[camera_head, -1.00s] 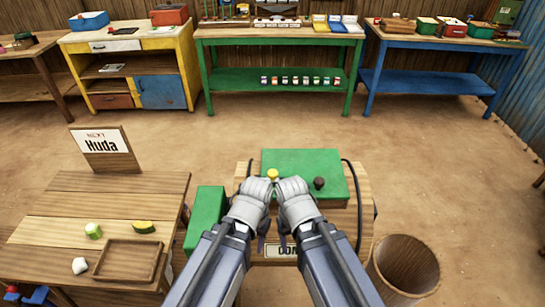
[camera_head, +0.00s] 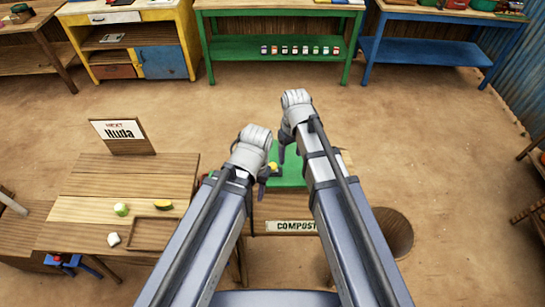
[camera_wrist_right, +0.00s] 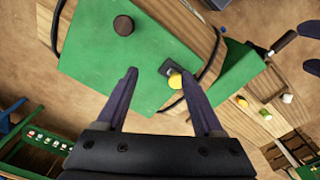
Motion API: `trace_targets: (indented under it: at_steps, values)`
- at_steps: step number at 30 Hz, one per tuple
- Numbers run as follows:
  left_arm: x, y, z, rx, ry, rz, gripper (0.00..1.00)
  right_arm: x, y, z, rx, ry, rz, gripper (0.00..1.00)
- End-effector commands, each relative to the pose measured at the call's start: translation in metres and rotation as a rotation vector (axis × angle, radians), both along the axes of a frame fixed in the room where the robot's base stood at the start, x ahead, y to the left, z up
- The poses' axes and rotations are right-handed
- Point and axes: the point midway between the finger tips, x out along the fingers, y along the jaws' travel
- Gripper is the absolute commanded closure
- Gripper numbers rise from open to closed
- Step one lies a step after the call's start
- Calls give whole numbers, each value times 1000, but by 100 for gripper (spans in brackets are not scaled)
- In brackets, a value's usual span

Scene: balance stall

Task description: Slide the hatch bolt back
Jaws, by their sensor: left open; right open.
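The compost box has a green lid (camera_head: 291,177), largely hidden by my arms in the head view. The hatch bolt shows on it as a yellow knob (camera_head: 273,167) by a dark fitting; the right wrist view shows the yellow knob (camera_wrist_right: 175,82) and dark fitting (camera_wrist_right: 170,69) near the lid's edge. A round brown knob (camera_wrist_right: 123,25) is also on the lid. My left gripper (camera_head: 264,184) is open beside the yellow knob. My right gripper (camera_head: 283,152) is open above the lid; in its wrist view the yellow knob appears between the fingers (camera_wrist_right: 160,75), nearer the right one. Contact cannot be told.
The COMPOST label (camera_head: 291,226) is on the box front. A round bin (camera_head: 396,232) stands to its right. At left, a wooden table (camera_head: 150,180) holds a tray (camera_head: 152,233) and food pieces. The floor beyond the box is clear.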

Motion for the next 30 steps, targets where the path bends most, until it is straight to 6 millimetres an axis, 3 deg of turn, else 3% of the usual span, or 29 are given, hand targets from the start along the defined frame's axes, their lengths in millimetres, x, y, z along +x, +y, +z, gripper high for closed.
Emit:
trace_targets:
  at_steps: [1,3,7,19,30]
  values:
    - [0,0,-1,0,0,0,50,12,18,-1,-2,5,62,31]
    - [0,0,-1,0,0,0,50,19,35,-1,-4,11,132,31]
    - [0,0,-1,0,0,0,50,24,55,-1,-7,19,216,31]
    - [0,0,-10,0,0,-1,50,23,58,-10,-7,20,235,31]
    - [0,0,-53,1,-1,-7,50,23,58,-53,-7,20,233,31]
